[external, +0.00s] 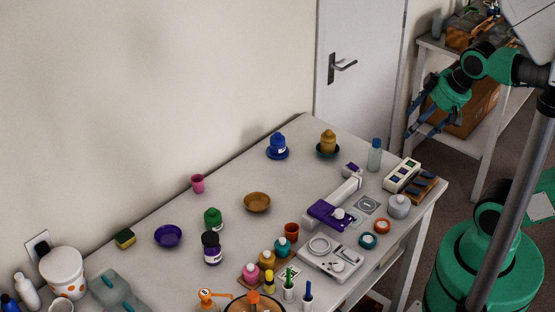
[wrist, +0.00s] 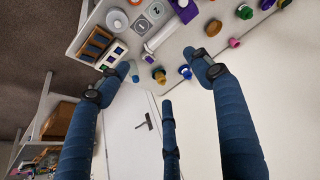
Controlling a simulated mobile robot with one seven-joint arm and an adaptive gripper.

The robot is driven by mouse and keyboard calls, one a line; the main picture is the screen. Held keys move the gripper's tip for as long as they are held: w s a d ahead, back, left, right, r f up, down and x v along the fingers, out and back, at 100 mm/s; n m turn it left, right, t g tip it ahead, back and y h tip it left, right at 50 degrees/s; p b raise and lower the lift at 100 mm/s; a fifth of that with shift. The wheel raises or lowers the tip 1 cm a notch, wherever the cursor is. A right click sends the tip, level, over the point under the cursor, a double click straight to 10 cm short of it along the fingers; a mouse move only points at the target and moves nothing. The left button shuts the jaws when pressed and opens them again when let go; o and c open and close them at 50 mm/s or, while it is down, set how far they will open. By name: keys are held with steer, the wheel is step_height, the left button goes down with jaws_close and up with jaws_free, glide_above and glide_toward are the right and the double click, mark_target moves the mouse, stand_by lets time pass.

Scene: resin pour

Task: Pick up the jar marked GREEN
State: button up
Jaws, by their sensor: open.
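A green jar (external: 213,220) stands upright on the table, left of the brown bowl and just behind a dark purple jar; any lettering on it is too small to read. In the wrist view a small green jar (wrist: 244,11) shows near the top right, beside the bowl. My gripper (external: 424,122) is open and empty, raised beyond the table's right end, well apart from the green jar. Its blue fingers are spread wide in the wrist view.
A dark purple jar (external: 212,248) stands close to the green jar. The brown bowl (external: 257,202), purple dish (external: 168,236) and pink cup (external: 197,183) surround it. A blue jar (external: 278,146) and mustard jar (external: 328,143) stand farther back. The front is crowded.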

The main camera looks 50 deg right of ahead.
steer(key=w+a+r+g+p, duration=0.1)
steer(key=w+a+r, duration=0.15)
steer(key=w, duration=0.45)
steer(key=w+a+r+p, duration=0.1)
steer(key=w+a, duration=0.2)
steer(key=w, duration=0.5)
steer(key=n+g+p, duration=0.3)
steer(key=p, duration=0.3)
glide_above(214, 210)
steer(key=s, duration=0.2)
step_height(214, 210, down, 26)
steer(key=shift+w+d+f, duration=0.15)
steer(key=shift+f, duration=0.05)
steer(key=shift+w+a+f, duration=0.1)
steer(key=shift+w+f, duration=0.1)
steer(key=shift+f, duration=1.2)
steer(key=shift+w+a+f, duration=0.1)
steer(key=shift+w+f, duration=0.1)
steer(key=shift+f, duration=1.25)
steer(key=shift+w+f, duration=0.2)
steer(key=shift+f, duration=1.2)
steer(key=shift+f, duration=0.1)
